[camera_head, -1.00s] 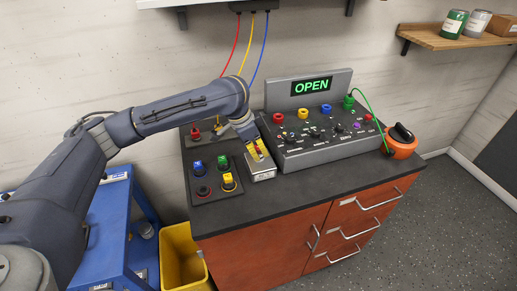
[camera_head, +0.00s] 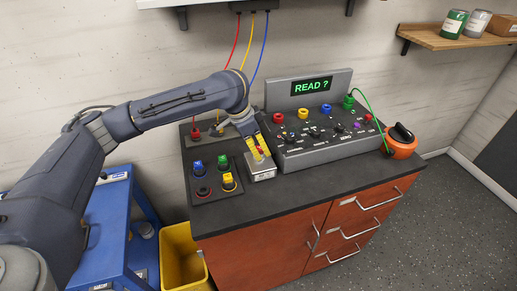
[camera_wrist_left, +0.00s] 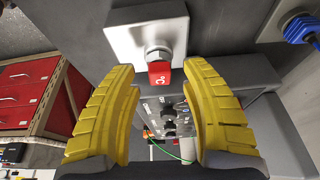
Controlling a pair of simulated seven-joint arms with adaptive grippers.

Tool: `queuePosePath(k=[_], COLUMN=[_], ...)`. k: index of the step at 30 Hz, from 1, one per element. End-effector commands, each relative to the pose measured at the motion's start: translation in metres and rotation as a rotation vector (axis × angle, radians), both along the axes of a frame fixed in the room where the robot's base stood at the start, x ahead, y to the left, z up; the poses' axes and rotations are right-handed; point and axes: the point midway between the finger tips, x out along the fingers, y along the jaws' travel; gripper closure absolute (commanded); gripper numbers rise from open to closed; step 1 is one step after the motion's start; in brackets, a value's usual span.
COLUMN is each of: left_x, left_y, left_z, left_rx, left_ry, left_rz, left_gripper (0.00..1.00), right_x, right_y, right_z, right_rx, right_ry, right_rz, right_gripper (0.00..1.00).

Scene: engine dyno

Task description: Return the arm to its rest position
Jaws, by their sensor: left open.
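My left arm (camera_head: 185,105) reaches from the left across the bench in the head view. Its gripper (camera_head: 258,151) has yellow fingers and points down above a small silver metal box (camera_head: 263,173). In the left wrist view the fingers are spread apart. A red block (camera_wrist_left: 160,73) on a metal nut, fixed to the box's plate (camera_wrist_left: 130,40), shows between the fingertips with gaps on both sides. The fingers hold nothing. My right gripper is not in view.
A control console (camera_head: 320,140) with a display reading "READ ?" stands just right of the gripper. A panel with coloured connectors (camera_head: 215,186) lies to the left. An orange pot-like object (camera_head: 402,143) sits at the bench's right. Cables hang behind. The front of the bench top is clear.

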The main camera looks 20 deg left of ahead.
Motion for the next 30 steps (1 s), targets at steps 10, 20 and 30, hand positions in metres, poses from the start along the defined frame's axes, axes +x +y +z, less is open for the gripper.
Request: queuePosePath(k=[10, 20, 30], left_x=[0.000, 0.000, 0.000], left_y=[0.000, 0.000, 0.000], left_z=[0.018, 0.035, 0.051], left_rx=[0.001, 0.000, 0.001], left_ry=[-0.001, -0.001, -0.001], left_rz=[-0.001, 0.000, -0.001], left_gripper=[0.54, 0.54, 0.54], right_x=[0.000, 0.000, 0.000], right_y=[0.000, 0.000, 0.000], right_z=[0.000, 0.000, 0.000], right_rx=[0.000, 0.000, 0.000], right_ry=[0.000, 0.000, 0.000], right_rz=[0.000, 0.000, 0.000], right_gripper=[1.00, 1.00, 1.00])
